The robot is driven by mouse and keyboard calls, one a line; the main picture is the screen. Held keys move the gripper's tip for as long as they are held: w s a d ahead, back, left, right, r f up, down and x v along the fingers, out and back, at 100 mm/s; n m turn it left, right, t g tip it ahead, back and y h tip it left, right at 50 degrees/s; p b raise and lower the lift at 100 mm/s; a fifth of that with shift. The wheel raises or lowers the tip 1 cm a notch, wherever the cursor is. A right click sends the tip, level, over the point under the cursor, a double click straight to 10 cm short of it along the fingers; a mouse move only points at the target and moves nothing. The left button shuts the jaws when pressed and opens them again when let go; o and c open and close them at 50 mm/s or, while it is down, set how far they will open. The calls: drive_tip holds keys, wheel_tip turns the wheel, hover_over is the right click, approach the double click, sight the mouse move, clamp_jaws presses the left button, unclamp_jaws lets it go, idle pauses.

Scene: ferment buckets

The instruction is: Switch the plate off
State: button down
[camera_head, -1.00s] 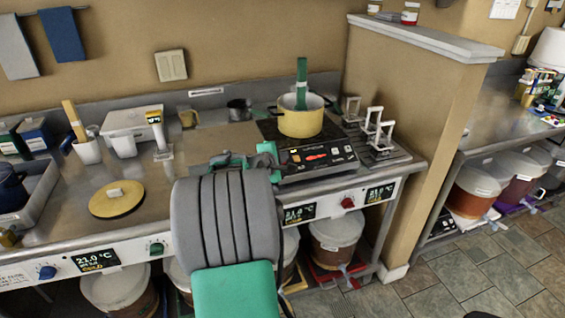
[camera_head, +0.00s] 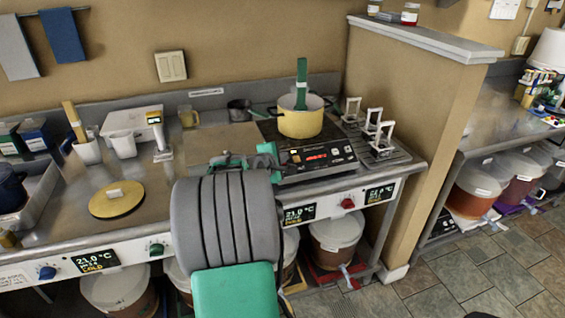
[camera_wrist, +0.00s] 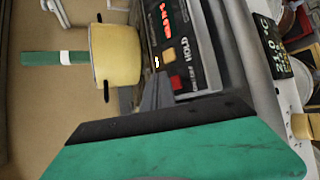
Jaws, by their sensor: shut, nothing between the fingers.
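The plate (camera_head: 290,140) is a black hot plate with a sloped front panel, on the steel counter. Its red display (camera_head: 316,156) is lit; the red digits also show in the wrist view (camera_wrist: 166,20). In the wrist view the panel carries a yellowish square button (camera_wrist: 169,55), a red square button (camera_wrist: 176,83) and the word HOLD. My gripper (camera_wrist: 160,85) is shut and empty, its grey fingertips close to the panel near the red button. I cannot tell whether they touch it. In the head view my arm hides the fingertips.
A yellow pot (camera_head: 302,122) with a green-handled tool stands on the plate. White wire stands (camera_head: 378,130) sit on a rack to its right. A partition wall (camera_head: 410,130) rises farther right. A red knob (camera_head: 347,203) is on the counter front.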

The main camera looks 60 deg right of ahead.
drive_tip(key=shift+f, duration=0.1)
idle(0.5)
drive_tip(key=shift+w+d+f, duration=0.15)
drive_tip(key=shift+f, duration=0.15)
drive_tip(key=shift+w+d+f+b, duration=0.15)
drive_tip(key=shift+f+b, duration=0.25)
drive_tip(key=shift+b, duration=0.15)
idle(0.4)
drive_tip(key=shift+s+a+r+p, duration=0.15)
drive_tip(key=shift+r+p, duration=0.2)
drive_tip(key=shift+r, duration=0.05)
drive_tip(key=shift+s+a+r+p, duration=0.15)
drive_tip(key=shift+r+p, duration=0.15)
drive_tip(key=shift+r, duration=0.1)
drive_tip(key=r+p, duration=0.1)
drive_tip(key=s+a+r+p, duration=0.1)
drive_tip(key=r, duration=0.1)
drive_tip(key=s+a+r+p, duration=0.1)
drive_tip(key=r+p, duration=0.1)
drive_tip(key=shift+r, duration=0.1)
